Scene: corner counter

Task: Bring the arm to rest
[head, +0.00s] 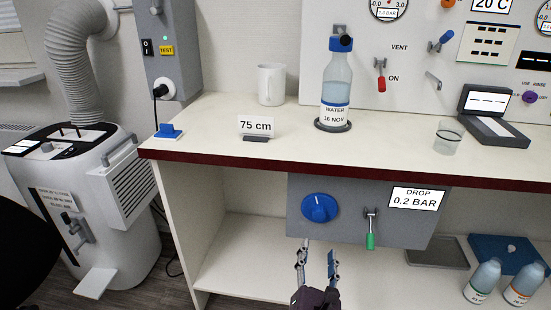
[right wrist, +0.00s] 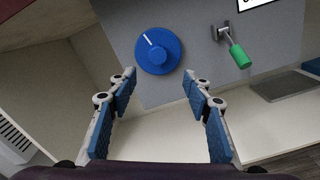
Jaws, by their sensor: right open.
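My right gripper (head: 317,262) is open and empty in the head view, low in front of the counter. It points up toward the grey panel (head: 346,214) under the counter edge. In the right wrist view, the two blue-padded fingers (right wrist: 166,105) stand wide apart with nothing between them. The blue knob (head: 319,208) lies beyond the fingertips and apart from them; it also shows in the right wrist view (right wrist: 158,51). My left gripper is in neither view.
A green-handled valve (head: 370,232) hangs right of the knob. The counter (head: 215,130) with its dark red edge overhangs the panel. On it stand a water bottle (head: 336,85), a mug (head: 271,84) and a glass (head: 447,137). Bottles (head: 482,281) stand low at right. A white machine (head: 95,200) stands left.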

